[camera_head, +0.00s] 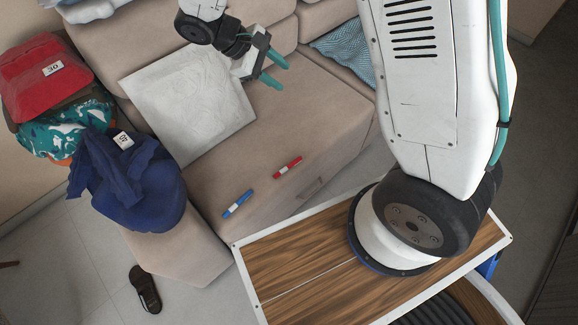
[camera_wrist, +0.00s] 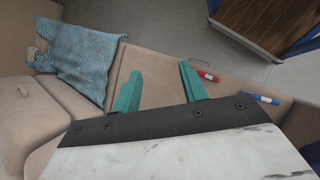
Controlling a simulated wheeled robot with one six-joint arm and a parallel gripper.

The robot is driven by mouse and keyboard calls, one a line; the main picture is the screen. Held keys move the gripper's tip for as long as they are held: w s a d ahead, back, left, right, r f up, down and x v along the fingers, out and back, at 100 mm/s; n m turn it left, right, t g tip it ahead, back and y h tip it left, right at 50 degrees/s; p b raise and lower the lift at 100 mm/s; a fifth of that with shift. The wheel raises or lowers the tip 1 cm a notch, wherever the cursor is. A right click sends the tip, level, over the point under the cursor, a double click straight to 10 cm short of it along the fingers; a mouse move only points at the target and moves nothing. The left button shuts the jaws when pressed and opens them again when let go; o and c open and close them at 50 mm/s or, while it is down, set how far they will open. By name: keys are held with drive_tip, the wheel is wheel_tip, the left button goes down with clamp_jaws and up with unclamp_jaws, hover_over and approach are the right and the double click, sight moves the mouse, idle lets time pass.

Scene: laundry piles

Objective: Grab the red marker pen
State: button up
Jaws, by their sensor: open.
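The red marker pen (camera_head: 288,167) lies on the beige sofa seat near its front edge. My gripper (camera_head: 274,73) has teal fingers, spread apart and empty, above the sofa and up and left of the red pen in the head view. In the wrist view my gripper (camera_wrist: 158,82) shows a clear gap between the fingers.
A white cushion (camera_head: 190,100) lies on the sofa (camera_head: 318,128). A blue knitted cloth (camera_head: 345,55) lies at the back. Piled clothes, red (camera_head: 45,75) and dark blue (camera_head: 130,185), are at the left. A dark shoe (camera_head: 145,289) is on the floor. The seat around the pens is clear.

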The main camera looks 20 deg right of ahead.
drive_tip(key=w+a+f+n+t+h, duration=0.1)
drive_tip(key=a+f+n, duration=0.1)
drive_tip(key=f, duration=0.4)
drive_tip(key=w+a+f+n+h, duration=0.1)
drive_tip(key=w+a+f+n, duration=0.1)
drive_tip(key=f, duration=0.5)
drive_tip(key=n+t+h, duration=0.3)
drive_tip(key=n+t, duration=0.2)
drive_tip(key=n, duration=0.3)
approach(286, 167)
drive_tip(key=shift+w+d, duration=0.25)
drive_tip(key=shift+d, duration=0.55)
drive_tip(key=x, duration=0.7)
drive_tip(key=shift+d+f, duration=0.25)
drive_tip(key=shift+f, duration=0.2)
clamp_jaws()
